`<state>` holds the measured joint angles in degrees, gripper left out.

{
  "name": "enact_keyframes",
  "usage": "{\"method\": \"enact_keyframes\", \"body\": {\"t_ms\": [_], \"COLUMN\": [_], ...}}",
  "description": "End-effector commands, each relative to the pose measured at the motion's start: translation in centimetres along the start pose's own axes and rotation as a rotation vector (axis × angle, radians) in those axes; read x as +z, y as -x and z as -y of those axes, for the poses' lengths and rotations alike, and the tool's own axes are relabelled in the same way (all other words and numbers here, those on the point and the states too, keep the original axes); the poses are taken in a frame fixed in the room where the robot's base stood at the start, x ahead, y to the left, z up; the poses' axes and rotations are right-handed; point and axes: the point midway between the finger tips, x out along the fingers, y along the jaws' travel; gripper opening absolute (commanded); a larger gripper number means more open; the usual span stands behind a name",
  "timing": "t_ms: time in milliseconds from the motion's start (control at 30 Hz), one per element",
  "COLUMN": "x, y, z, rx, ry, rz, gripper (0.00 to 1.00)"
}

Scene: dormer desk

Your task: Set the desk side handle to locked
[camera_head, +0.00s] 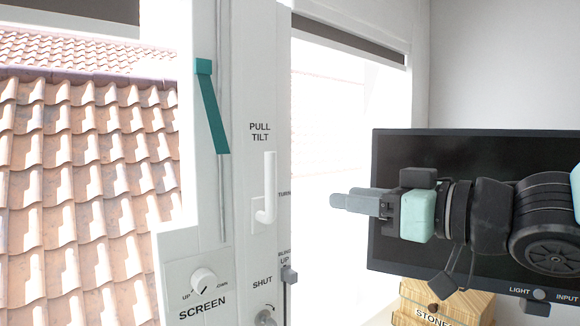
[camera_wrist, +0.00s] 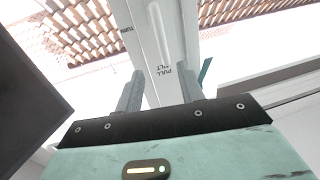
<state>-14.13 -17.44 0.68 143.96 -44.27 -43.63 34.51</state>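A white lever handle (camera_head: 269,185) is on the white window post, with its grip pointing straight up from a plate at its lower end. The words PULL TILT stand above it, and TURN is partly visible to its right. I cannot tell for certain that this is the desk side handle. It seems to show in the wrist view too (camera_wrist: 158,32), beyond the fingers. My gripper (camera_head: 335,201) is right of the handle, pointing left toward it and apart from it. In the wrist view its two grey fingers (camera_wrist: 161,72) are spread with nothing between them.
A black monitor (camera_head: 400,150) stands behind my arm, above a wooden box (camera_head: 470,306). A SCREEN knob (camera_head: 204,282), a round fitting (camera_head: 265,317) below SHUT, a grey catch (camera_head: 289,275) and a teal strap (camera_head: 212,110) are on the window frame. Tiled roofs lie outside.

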Motion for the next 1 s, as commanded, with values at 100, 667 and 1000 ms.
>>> {"method": "enact_keyframes", "body": {"t_ms": [100, 667, 1000], "x": [-1.1, -1.6, -1.9], "y": [0.2, -8.7, -14.7], "z": [0.3, 0.7, 0.9], "rx": [-0.027, -0.033, -0.032], "ry": [0.002, 0.0, 0.001], "rz": [-0.033, -0.033, -0.034], "gripper": [0.38, 0.38, 0.38]}}
